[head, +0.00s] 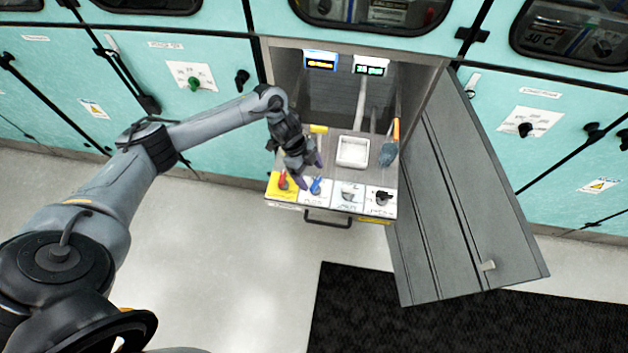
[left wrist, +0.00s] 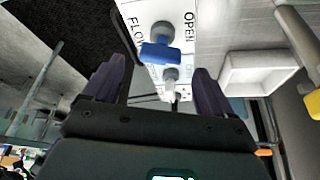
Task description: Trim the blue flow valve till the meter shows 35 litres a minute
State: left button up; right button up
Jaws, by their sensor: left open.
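The blue flow valve (head: 315,186) sits on a white plate on the pulled-out drawer panel, beside a red valve (head: 283,181) on a yellow plate. In the left wrist view the blue valve (left wrist: 160,50) shows between the words FLOW and OPEN, ahead of my fingertips. My left gripper (head: 304,172) is open and empty above the panel, near the blue valve; its purple fingers also show in the left wrist view (left wrist: 158,82). Two small meters glow at the cabinet's back, one orange (head: 320,61) and one green (head: 371,69); their figures are too small to read surely. My right gripper is out of view.
A white tray (head: 352,152) lies in the drawer, with an orange-handled tool (head: 393,140) to its right. A grey lever (head: 349,194) and a black knob (head: 382,197) are on the panel. The open cabinet door (head: 470,200) stands to the right.

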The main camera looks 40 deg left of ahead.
aim_at(315, 182)
pick_arm(q)
jog(key=shift+b+x, duration=0.3)
jog(key=shift+x, duration=1.7)
jog(key=c, duration=1.1)
jog(key=shift+o, duration=0.2)
jog(key=shift+w+m+g, duration=0.1)
jog(key=shift+m+g, duration=0.2)
jog(key=shift+m, duration=0.5)
jog(key=o, duration=1.1)
jog(key=shift+c, duration=0.2)
jog(key=shift+r, duration=0.15)
